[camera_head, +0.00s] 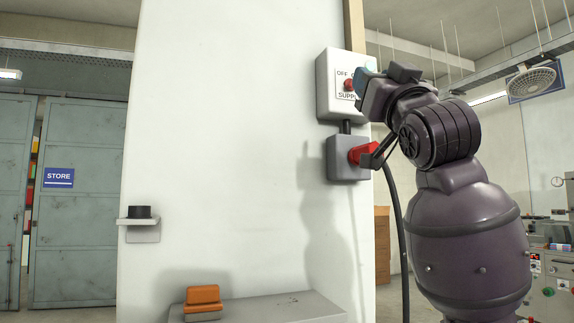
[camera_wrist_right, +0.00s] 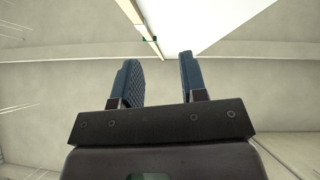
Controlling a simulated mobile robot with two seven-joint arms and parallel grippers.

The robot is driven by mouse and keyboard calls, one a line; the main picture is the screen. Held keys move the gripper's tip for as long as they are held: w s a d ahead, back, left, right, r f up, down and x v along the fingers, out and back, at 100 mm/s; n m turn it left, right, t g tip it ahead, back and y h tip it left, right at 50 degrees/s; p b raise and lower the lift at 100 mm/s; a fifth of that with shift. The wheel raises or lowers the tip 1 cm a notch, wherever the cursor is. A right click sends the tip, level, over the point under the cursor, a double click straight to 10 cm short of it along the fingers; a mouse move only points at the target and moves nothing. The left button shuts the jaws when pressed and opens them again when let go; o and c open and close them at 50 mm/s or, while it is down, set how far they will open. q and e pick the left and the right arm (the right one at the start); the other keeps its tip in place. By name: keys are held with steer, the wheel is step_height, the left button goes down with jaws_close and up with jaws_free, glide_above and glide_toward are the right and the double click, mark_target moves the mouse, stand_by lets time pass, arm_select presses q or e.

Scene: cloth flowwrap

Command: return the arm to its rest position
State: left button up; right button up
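My right arm rises from the lower right of the head view. My left gripper is not in view.
The switch box (camera_head: 333,84) has a red knob and partly hidden lettering. A grey socket box (camera_head: 342,169) hangs below it. A black cable (camera_head: 398,220) hangs behind my arm. An orange block (camera_head: 203,299) rests on a ledge (camera_head: 275,307). A black cylinder (camera_head: 140,212) stands on a small shelf.

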steer(key=w+d+f+n+g, duration=0.1)
steer(key=w+f, duration=0.6)
steer(key=f, duration=0.6)
steer(key=w+d+f+g+h, duration=0.1)
steer(key=d+f+g+h, duration=0.15)
steer(key=f, duration=1.65)
steer(key=d+f+g+h, duration=0.1)
steer(key=d+f+g, duration=0.15)
steer(key=f, duration=1.75)
steer(key=s+d+f+m+g+h, duration=0.15)
steer(key=s+f, duration=0.25)
steer(key=f, duration=0.4)
steer(key=s+d+f+g, duration=0.15)
steer(key=s+f, duration=0.25)
steer(key=f, duration=0.4)
steer(key=s+d+f+m+g+h, duration=0.15)
steer(key=s+f, duration=0.25)
steer(key=f, duration=0.4)
steer(key=s+d+f+g, duration=0.3)
steer(key=s+f, duration=1.1)
steer(key=s, duration=0.4)
steer(key=shift+s+m+g+h, duration=0.35)
steer(key=shift+m, duration=0.05)
